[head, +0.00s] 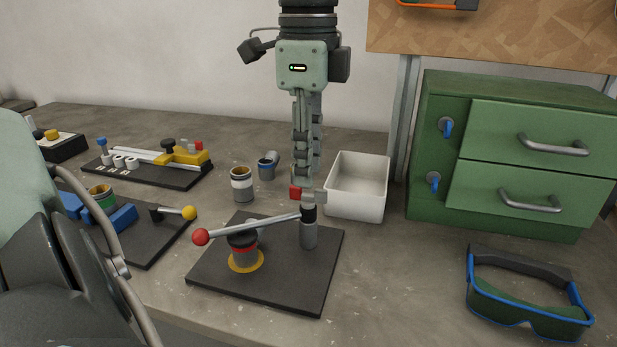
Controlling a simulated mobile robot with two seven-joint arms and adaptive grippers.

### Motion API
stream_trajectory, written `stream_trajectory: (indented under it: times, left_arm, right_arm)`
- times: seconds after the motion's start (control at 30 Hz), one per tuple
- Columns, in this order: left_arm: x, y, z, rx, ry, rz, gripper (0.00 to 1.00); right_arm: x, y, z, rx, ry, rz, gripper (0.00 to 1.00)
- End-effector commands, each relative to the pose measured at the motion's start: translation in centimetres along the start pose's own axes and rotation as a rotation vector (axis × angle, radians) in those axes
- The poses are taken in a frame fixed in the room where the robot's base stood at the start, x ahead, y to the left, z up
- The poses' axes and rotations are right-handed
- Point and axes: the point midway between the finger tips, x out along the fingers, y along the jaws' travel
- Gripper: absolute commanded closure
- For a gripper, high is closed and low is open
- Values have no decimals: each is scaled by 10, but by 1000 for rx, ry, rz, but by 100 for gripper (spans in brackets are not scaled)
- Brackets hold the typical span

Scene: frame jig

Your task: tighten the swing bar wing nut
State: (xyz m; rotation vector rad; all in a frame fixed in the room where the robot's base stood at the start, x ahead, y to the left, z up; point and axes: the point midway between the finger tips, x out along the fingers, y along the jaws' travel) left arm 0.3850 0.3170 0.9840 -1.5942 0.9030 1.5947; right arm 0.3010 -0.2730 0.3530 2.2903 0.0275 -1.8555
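The swing bar (270,219) is a silver rod with a red ball (201,237) at its left end. It runs from a grey upright post (309,236) on a dark base plate (270,285), across above a dark-capped, red-banded cylinder (243,250) on a yellow ring.
A white bin (357,187) and two small cans (242,184) stand behind the plate. Left are a blue clamp jig (150,240) and a yellow slide fixture (150,165). Right are a green drawer cabinet (430,200) and goggles (525,305). Bench is clear between plate and goggles.

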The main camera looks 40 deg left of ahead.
Motion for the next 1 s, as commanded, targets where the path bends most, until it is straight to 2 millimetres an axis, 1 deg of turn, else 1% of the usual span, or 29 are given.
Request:
stream_trajectory:
  times: [0.03, 0.1, 0.23, 0.37, 0.57, 0.67, 0.8, 1.0]
  left_arm:
    - [9, 1, 0, 2, 1, 4, 72]
    - [19, 1, 0, 1, 0, 5, 72]
    - [31, 0, 0, 1, 1, 2, 72]
    - [37, 1, 0, 0, 1, 2, 72]
    - [37, 0, 0, 0, 1, 1, 72]
    - [37, 0, 0, 0, 1, 0, 82]
    - [37, 0, 0, 0, 1, 0, 100]
    - [37, 0, 0, 0, 1, 0, 100]
  right_arm:
    - [1, 0, 5, -2, -7, 1, 70]
    - [3, 0, 8, -4, -12, 2, 70]
    - [6, 0, 9, -9, -9, 2, 70]
    - [6, -2, 4, -12, 0, 1, 70]
    - [6, -1, -2, -12, 9, 2, 70]
    - [6, -1, -4, -12, 11, 2, 70]
    - [6, 0, -4, -11, 11, 2, 70]
    - [6, 1, -4, -8, 9, 4, 70]
